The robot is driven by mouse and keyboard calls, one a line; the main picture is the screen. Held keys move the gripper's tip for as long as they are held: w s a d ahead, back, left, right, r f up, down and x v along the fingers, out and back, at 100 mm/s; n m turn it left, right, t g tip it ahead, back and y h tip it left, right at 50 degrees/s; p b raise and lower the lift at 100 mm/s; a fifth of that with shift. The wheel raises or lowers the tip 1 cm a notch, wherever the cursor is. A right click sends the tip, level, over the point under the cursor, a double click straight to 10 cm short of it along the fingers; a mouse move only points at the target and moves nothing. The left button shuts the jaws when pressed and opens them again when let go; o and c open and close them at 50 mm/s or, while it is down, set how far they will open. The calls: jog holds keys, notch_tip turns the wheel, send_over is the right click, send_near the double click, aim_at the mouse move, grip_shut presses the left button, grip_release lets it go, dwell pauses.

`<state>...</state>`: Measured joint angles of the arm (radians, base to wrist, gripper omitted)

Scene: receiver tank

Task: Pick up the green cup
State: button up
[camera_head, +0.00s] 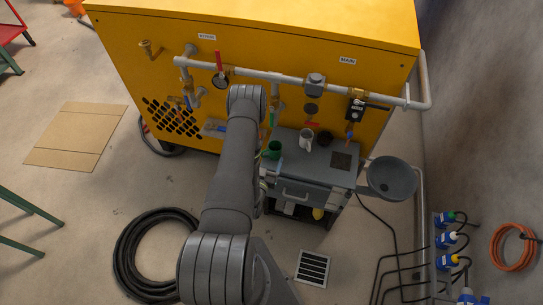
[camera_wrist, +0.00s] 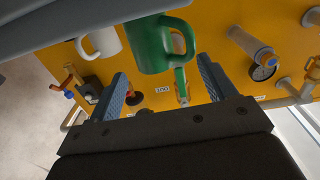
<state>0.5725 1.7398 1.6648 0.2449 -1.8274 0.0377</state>
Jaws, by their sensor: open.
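The green cup (camera_head: 273,150) stands at the left edge of the small grey cart's top (camera_head: 300,165). In the wrist view the green cup (camera_wrist: 155,45) is large, with its handle to the right. My gripper (camera_wrist: 161,68) is open, its two blue-grey fingers spread to left and right of the cup's outline. The cup shows beyond the fingertips, and I cannot tell whether they reach around it. In the head view my own arm hides most of the gripper.
A white mug (camera_head: 306,138) stands right of the green cup, also seen in the wrist view (camera_wrist: 101,42). A dark cup (camera_head: 324,137) is farther right. The yellow tank (camera_head: 250,40) with pipes and valves rises behind. A grey round basin (camera_head: 391,179) is at the cart's right.

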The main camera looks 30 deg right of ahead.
aim_at(271, 153)
jog(key=x, duration=0.3)
jog(key=shift+w+d, duration=0.15)
jog(key=shift+d, duration=0.05)
jog(key=shift+c, duration=0.3)
grip_shut()
